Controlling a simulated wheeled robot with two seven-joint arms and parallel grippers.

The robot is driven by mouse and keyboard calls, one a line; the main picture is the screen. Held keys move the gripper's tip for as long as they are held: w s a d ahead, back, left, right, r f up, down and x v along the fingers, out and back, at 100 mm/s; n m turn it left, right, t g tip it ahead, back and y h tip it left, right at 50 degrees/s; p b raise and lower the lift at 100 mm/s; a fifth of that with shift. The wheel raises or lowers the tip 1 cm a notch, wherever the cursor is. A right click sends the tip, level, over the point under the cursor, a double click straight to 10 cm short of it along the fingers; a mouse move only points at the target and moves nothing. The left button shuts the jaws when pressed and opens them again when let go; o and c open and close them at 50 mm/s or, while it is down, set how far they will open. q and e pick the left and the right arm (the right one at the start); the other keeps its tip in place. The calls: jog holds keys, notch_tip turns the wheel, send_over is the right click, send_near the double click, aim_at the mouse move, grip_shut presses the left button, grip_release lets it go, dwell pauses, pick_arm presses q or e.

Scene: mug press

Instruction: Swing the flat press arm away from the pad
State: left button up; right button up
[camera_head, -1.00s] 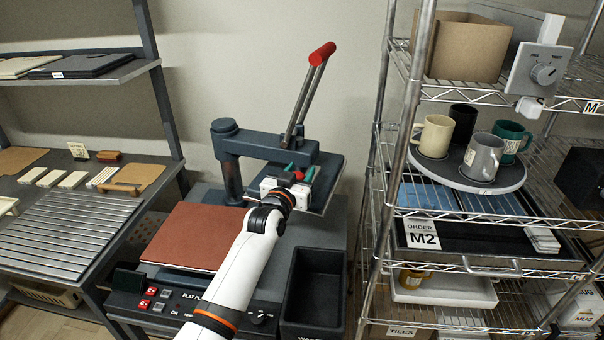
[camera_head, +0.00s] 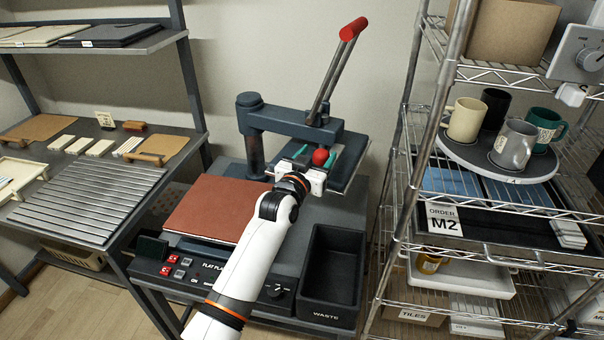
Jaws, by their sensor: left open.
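The flat press has a dark swing arm (camera_head: 285,122) on a post at the back left, with a red-tipped lever handle (camera_head: 335,65) standing up from it. The arm points right, and its dark flat plate (camera_head: 352,168) hangs to the right of the pad. The brown-red pad (camera_head: 215,207) lies uncovered on the press base. My left gripper (camera_head: 318,157) is open, its green-tipped fingers on either side of a red knob (camera_head: 320,157) at the plate's front. Whether the fingers touch the knob cannot be told. My right gripper is not in view.
A black waste bin (camera_head: 333,272) is at the base's front right, beside the control panel (camera_head: 205,275). A wire rack (camera_head: 402,215) with mugs on a round tray (camera_head: 470,165) stands close on the right. A bench with a slatted surface (camera_head: 85,200) is on the left.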

pick_arm(q)
jog(key=v, duration=0.8)
jog(key=shift+s+a+b, duration=0.25)
jog(key=shift+s+b, duration=0.05)
jog(key=shift+b, duration=0.15)
jog(key=shift+r, duration=0.1)
